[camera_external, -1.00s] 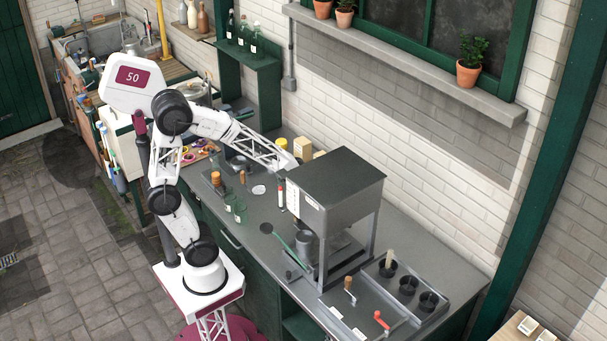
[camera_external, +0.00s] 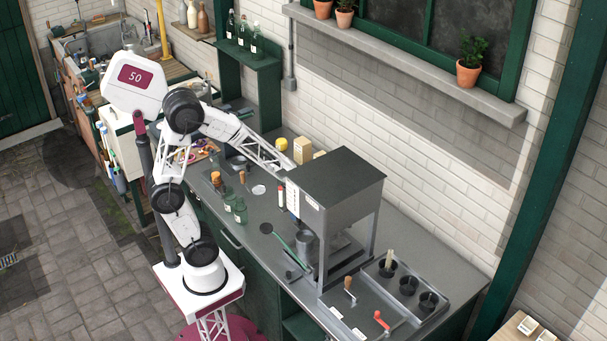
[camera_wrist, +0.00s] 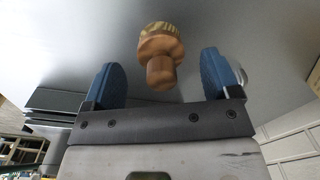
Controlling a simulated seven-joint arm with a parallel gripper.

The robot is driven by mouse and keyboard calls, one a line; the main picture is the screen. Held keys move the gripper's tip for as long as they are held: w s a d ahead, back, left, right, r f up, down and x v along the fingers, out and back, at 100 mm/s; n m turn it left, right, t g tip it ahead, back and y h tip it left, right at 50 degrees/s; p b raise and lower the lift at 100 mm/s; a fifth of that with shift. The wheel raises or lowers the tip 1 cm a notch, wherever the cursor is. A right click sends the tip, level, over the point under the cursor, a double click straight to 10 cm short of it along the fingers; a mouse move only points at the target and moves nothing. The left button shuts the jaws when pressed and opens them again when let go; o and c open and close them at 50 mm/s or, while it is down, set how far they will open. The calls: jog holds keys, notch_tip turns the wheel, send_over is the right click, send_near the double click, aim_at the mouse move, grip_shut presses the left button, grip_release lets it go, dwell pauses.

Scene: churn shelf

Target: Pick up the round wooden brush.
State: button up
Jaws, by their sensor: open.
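The round wooden brush (camera_wrist: 161,46) shows in the wrist view, with a turned brown handle and a ring of pale bristles at its far end. Its handle end points toward my gripper (camera_wrist: 161,62). The two blue fingers are open, one on each side of the brush, with gaps between them and it. I cannot tell how far the handle reaches in between them. In the external view my gripper and the brush are hidden at the grey metal housing (camera_external: 345,170), where my forearm ends.
The housing stands on the grey counter (camera_external: 430,255). Green bottles (camera_external: 240,211) stand left of it, with a metal can (camera_external: 305,243) below its front. Smooth grey surfaces surround the brush.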

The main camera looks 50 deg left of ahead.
jog(key=shift+w+f, duration=0.1)
jog(key=shift+f, duration=1.5)
jog(key=shift+c, duration=0.3)
jog(key=c, duration=1)
